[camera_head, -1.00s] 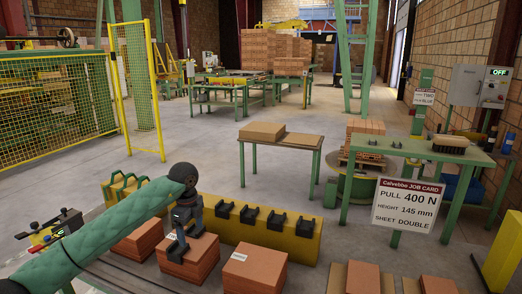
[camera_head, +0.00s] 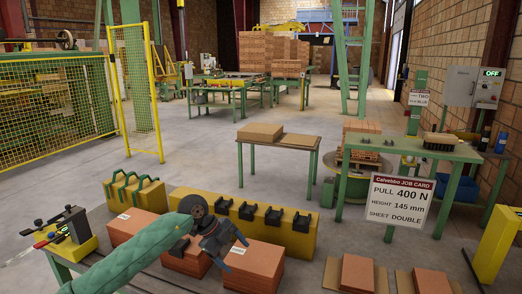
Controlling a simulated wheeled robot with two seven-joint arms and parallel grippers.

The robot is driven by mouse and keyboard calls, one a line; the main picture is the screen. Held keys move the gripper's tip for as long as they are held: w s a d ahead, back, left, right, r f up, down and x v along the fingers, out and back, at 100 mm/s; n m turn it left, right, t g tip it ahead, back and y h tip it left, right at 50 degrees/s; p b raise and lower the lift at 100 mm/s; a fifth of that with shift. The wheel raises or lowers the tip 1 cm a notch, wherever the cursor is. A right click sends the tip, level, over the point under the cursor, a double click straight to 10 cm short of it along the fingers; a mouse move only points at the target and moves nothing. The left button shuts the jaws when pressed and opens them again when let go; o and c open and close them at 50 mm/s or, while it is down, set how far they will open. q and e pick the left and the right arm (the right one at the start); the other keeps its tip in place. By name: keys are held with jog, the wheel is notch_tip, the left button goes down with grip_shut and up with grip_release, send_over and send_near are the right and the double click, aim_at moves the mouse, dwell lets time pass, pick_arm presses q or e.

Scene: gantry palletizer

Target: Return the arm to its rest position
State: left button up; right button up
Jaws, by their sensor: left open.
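My left arm (camera_head: 140,250), in a green sleeve, reaches in from the bottom left. Its dark gripper (camera_head: 231,249) is tilted to the right and open, with nothing seen between its fingers. In the picture it overlaps the gap between the middle brick stack (camera_head: 185,261) and the right brick stack (camera_head: 252,268). I cannot tell the exact height of the gripper above them. My right gripper is not in view.
A left brick stack (camera_head: 127,222) stands beside the others. A yellow beam (camera_head: 290,238) with black clips lies behind them. A job card (camera_head: 400,202) hangs from a green bench (camera_head: 430,151) at right.

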pick_arm(q)
jog(key=s+d+m+h, duration=0.1)
jog(key=s+d+h, duration=0.3)
jog(key=d, duration=0.3)
jog(key=s+d+r+n+t+h, duration=0.2)
jog(key=s+r+n+t+h, duration=0.2)
jog(key=r+n+t+h, duration=0.45)
jog(key=s+a+f+n+t+y, duration=0.1)
jog(key=a+f+n+t+y, duration=0.3)
jog(key=a+n+t+y, duration=0.8)
jog(key=s+a+f+n+g+y, duration=0.3)
jog(key=s+f+y, duration=0.1)
jog(key=f, duration=0.2)
jog(key=s+a+f+n+g+y, duration=0.2)
jog(key=s+a+f+y, duration=0.15)
jog(key=f, duration=0.25)
jog(key=s+a+f+g, duration=0.2)
jog(key=s+f+g, duration=0.45)
jog(key=s, duration=0.55)
jog(key=s+a+f+g, duration=0.2)
jog(key=s+f+g, duration=0.4)
jog(key=s, duration=0.7)
jog(key=s+d+f, duration=0.2)
jog(key=f, duration=1.5)
jog(key=s+d+f+g, duration=0.1)
jog(key=s+d+f, duration=0.1)
jog(key=f, duration=1.5)
jog(key=shift+d+f+m+g+h, duration=0.25)
jog(key=shift+d+m+g+h, duration=0.1)
jog(key=shift+d+h, duration=0.1)
